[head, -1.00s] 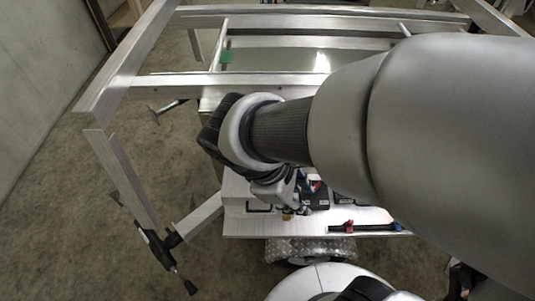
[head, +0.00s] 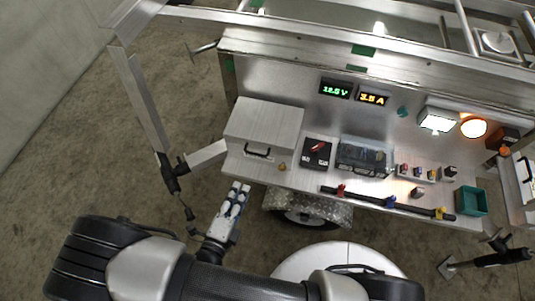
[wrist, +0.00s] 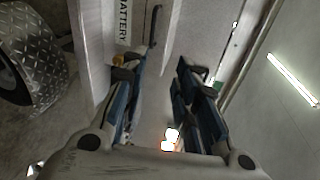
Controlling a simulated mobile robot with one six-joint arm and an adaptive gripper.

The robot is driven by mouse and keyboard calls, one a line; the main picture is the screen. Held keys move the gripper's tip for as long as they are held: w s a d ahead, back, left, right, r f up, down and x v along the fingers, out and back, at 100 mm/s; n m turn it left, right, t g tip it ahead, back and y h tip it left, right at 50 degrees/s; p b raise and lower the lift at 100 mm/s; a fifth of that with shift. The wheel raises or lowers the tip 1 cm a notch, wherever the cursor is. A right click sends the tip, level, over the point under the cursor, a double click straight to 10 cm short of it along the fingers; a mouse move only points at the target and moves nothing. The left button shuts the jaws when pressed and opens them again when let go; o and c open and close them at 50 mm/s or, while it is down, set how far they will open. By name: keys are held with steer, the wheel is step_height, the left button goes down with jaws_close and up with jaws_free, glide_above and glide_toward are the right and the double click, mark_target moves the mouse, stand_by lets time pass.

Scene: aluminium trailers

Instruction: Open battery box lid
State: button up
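The battery box (head: 262,124) is a pale metal box at the left end of the trailer's shelf in the head view. Its lid looks closed, and a black handle (head: 257,152) sits on its front. In the wrist view the box's front (wrist: 119,12) bears the word BATTERY, with the dark handle (wrist: 154,27) beside it. My gripper (head: 240,190) is in front of and below the box in the head view, apart from it. In the wrist view my gripper (wrist: 158,65) has its fingers spread, with nothing between them.
A small brass knob (head: 282,167) is on the shelf edge right of the handle. A red-handled switch (head: 317,151), a clear-covered box (head: 364,156), a black bar clamp (head: 388,203) and a green bin (head: 471,201) lie further right. A wheel fender (head: 305,205) is below.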

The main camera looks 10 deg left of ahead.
steer(key=w+d+f+n+b, duration=0.1)
steer(key=w+f+b, duration=0.2)
steer(key=w, duration=1.3)
step_height(320, 180, down, 2)
steer(key=shift+f+n+y, duration=0.1)
steer(key=shift+n+y, duration=0.2)
steer(key=shift+y, duration=0.1)
steer(key=shift+d, duration=0.1)
jaws_close()
